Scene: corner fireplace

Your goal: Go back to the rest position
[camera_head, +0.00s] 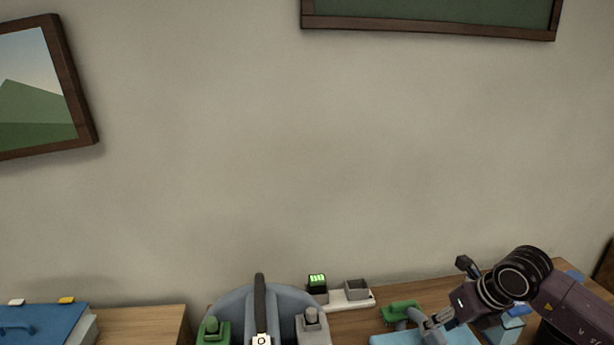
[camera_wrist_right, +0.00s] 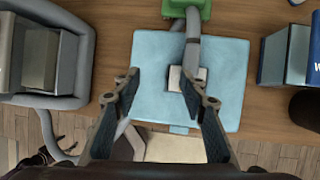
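My right arm comes in from the right in the head view, with its gripper (camera_head: 440,322) low over the wooden table near a light blue mat (camera_head: 385,340). In the right wrist view the two fingers of this gripper (camera_wrist_right: 160,84) are spread apart with nothing held between them. The light blue mat (camera_wrist_right: 150,55) lies beneath them. A grey curved piece (camera_wrist_right: 192,45) runs from a green block (camera_wrist_right: 186,8) down towards a small pale square on the mat. The right finger partly covers that square. My left gripper is not in view.
A blue-grey caddy with a dark handle (camera_head: 260,295) stands left of the mat. Behind it are a charger base (camera_head: 350,300) and a green-lit battery (camera_head: 317,283). A blue case (camera_head: 40,322) sits at far left. A gap separates the tables; the wall is behind.

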